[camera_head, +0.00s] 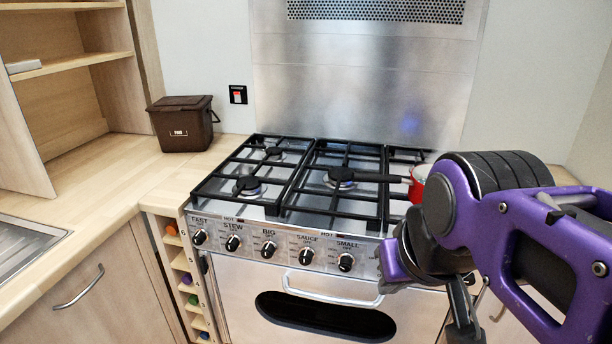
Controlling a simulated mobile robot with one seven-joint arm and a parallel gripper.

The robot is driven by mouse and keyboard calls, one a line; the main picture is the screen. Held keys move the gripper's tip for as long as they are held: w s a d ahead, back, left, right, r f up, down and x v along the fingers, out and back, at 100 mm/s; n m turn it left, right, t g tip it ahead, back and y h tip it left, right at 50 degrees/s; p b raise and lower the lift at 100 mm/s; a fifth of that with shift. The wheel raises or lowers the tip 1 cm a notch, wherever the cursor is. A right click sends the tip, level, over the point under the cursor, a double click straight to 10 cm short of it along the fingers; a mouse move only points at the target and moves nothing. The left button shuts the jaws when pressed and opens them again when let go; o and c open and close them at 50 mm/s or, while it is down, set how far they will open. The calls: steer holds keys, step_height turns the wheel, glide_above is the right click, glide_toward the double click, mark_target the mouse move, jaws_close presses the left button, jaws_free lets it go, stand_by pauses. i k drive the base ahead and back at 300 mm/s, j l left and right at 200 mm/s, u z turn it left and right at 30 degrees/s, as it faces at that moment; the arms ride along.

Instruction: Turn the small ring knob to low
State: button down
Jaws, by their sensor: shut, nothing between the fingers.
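The small ring knob (345,262) is a black round knob with a pale mark. It is at the right end of the visible knob row on the steel cooker front, under the label SMALL. The mark is too small to read its setting for sure. My gripper (464,322) is at the bottom right, dark, shut and empty. It is to the right of the knob and lower in the picture, apart from it. My purple arm hides the cooker front to the right of the knob.
The other knobs, FAST (199,236), STEW (233,242), BIG (268,249) and SAUCE (306,255), are close together on the left. The oven handle (332,295) juts out below. A red pan (418,182) stands on the hob, its black handle pointing left. Blue flames show at two burners.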

mark_target(347, 259)
steer(key=i+l+u, duration=0.1)
steer(key=l+u, duration=0.9)
steer(key=u, duration=0.15)
steer(key=k+l+u, duration=0.2)
steer(key=i+j+z, duration=0.2)
steer(key=i, duration=0.05)
